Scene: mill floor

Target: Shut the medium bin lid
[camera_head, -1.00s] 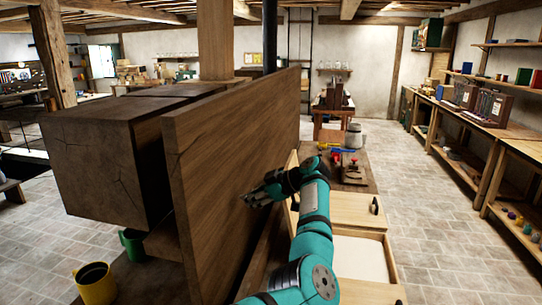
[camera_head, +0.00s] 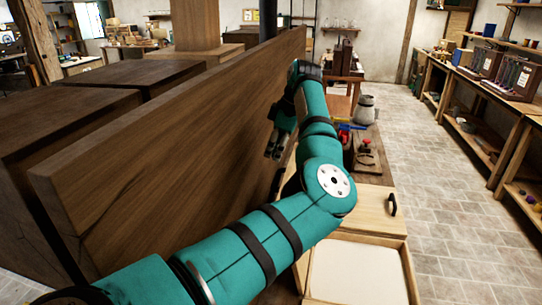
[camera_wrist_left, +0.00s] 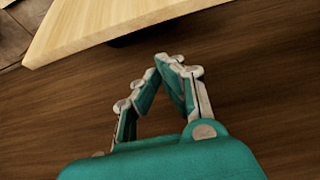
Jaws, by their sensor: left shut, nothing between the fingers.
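A light wooden bin (camera_head: 408,268) with white contents stands open in the lower right of the head view. Which bin is the medium one, I cannot tell for sure. Beyond it is a flat light wood lid (camera_head: 368,207) with a black handle, lying shut. My left gripper (camera_head: 276,152) is shut and empty, fingers pointing down, beside the big dark wood panel. In the left wrist view the closed fingers (camera_wrist_left: 168,62) are in front of dark wood, near the edge of a pale wooden board (camera_wrist_left: 110,22). That board may be the raised lid; my arm hides this area in the head view. My right gripper is not in view.
The tall dark wood panel (camera_head: 170,140) stands close along the left of my arm. A bench with a red-knobbed tool (camera_head: 366,150) and a grey container (camera_head: 365,108) are beyond the bins. The paved floor (camera_head: 440,200) to the right is clear.

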